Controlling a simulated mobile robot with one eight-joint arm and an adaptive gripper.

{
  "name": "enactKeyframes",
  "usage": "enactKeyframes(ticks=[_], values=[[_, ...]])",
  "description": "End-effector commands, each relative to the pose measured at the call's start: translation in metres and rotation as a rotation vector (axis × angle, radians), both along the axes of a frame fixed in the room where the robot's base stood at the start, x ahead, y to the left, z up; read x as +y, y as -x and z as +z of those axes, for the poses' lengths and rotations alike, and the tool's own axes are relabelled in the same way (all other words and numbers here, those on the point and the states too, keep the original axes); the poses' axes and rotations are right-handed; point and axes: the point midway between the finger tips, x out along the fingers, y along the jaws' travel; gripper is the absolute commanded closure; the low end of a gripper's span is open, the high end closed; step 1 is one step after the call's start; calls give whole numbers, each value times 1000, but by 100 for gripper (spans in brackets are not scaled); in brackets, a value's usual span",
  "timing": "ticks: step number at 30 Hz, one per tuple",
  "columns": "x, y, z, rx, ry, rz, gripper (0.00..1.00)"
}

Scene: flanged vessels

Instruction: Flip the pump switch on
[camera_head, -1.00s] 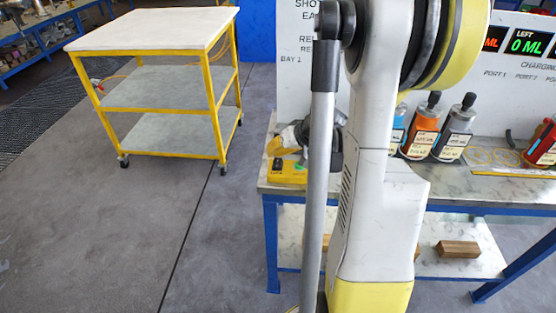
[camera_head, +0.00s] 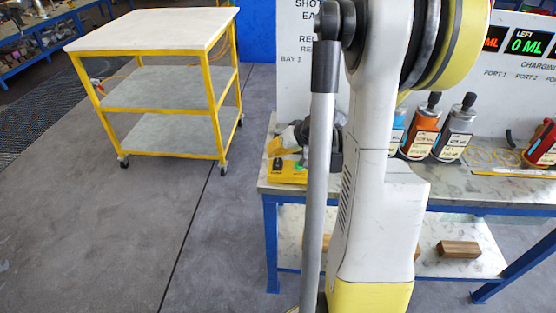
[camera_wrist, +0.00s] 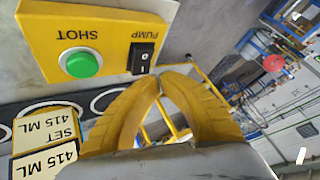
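The yellow pump box (camera_wrist: 100,20) fills the upper left of the wrist view, upside down. It has a green SHOT button (camera_wrist: 80,63) and a black PUMP rocker switch (camera_wrist: 142,58). I cannot tell which side of the rocker is pressed. My gripper (camera_wrist: 160,76) has its two yellow fingers brought together at the tips, empty, just beside and below the switch; contact is unclear. In the head view the box (camera_head: 287,171) sits at the bench's left end, with my gripper (camera_head: 291,138) above it, partly hidden by my arm.
Several labelled bottles (camera_head: 455,135) stand on the bench (camera_head: 500,187) right of my arm. A yellow-framed cart (camera_head: 152,30) stands at the left, with open floor between. Wooden blocks (camera_head: 458,249) lie on the lower shelf. Label plates reading 415 ML (camera_wrist: 45,163) show in the wrist view.

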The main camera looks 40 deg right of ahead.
Motion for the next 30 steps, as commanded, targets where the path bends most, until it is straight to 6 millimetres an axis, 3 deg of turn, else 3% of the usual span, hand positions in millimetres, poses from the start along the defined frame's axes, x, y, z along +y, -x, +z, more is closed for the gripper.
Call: enactKeyframes(ticks=[30], values=[[-2,-1,-12,0,0,0,100]])
